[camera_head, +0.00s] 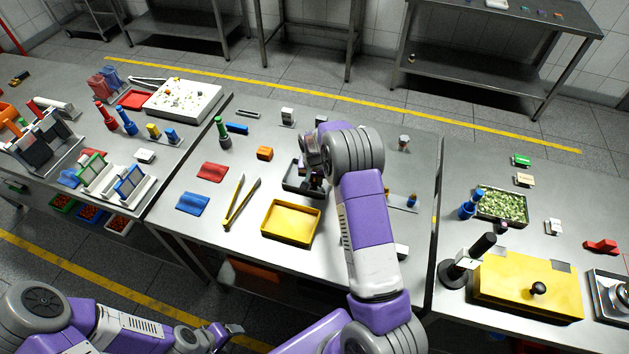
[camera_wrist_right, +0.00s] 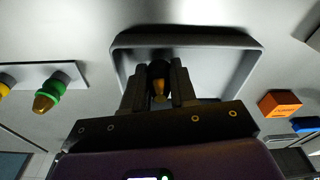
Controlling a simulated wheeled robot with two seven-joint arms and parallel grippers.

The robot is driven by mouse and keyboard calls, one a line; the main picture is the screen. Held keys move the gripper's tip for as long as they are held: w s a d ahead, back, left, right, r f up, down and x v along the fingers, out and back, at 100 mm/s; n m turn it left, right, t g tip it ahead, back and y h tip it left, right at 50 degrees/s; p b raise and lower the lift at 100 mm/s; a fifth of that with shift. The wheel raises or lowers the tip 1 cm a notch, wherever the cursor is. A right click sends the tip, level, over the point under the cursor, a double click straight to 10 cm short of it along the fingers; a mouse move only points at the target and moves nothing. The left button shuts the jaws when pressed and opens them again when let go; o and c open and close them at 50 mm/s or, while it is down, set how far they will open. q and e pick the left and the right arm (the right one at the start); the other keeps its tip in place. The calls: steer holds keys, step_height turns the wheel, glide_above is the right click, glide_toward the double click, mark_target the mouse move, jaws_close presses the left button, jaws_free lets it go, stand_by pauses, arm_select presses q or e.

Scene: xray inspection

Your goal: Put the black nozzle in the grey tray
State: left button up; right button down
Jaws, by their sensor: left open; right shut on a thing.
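The grey tray (camera_head: 290,188) lies on the middle table behind the yellow tray. In the right wrist view the grey tray (camera_wrist_right: 235,40) spreads out below the fingers. My right gripper (camera_head: 314,184) is over the grey tray, its fingers partly hidden by the arm in the head view. In the right wrist view my right gripper (camera_wrist_right: 158,90) is shut on the black nozzle (camera_wrist_right: 159,72), which has a brass-coloured tip. I cannot tell whether the nozzle touches the tray floor. My left gripper (camera_head: 232,330) is open and empty, low in front of the table.
The yellow tray (camera_head: 291,222) is in front of the grey tray. An orange block (camera_head: 265,153) and yellow tweezers (camera_head: 240,202) lie to the left. A nozzle rack with a green nozzle (camera_wrist_right: 47,94) is beside the tray in the wrist view.

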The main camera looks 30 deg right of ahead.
mark_target(314, 183)
steer(key=shift+w+f, duration=0.1)
steer(key=shift+f, duration=0.1)
steer(key=shift+f, duration=0.1)
steer(key=c, duration=0.9)
jaws_free()
step_height(314, 183, up, 12)
steer(key=s, duration=0.1)
steer(key=shift+s+a+p, duration=0.15)
steer(key=shift+a+p, duration=0.2)
steer(key=shift+a, duration=0.1)
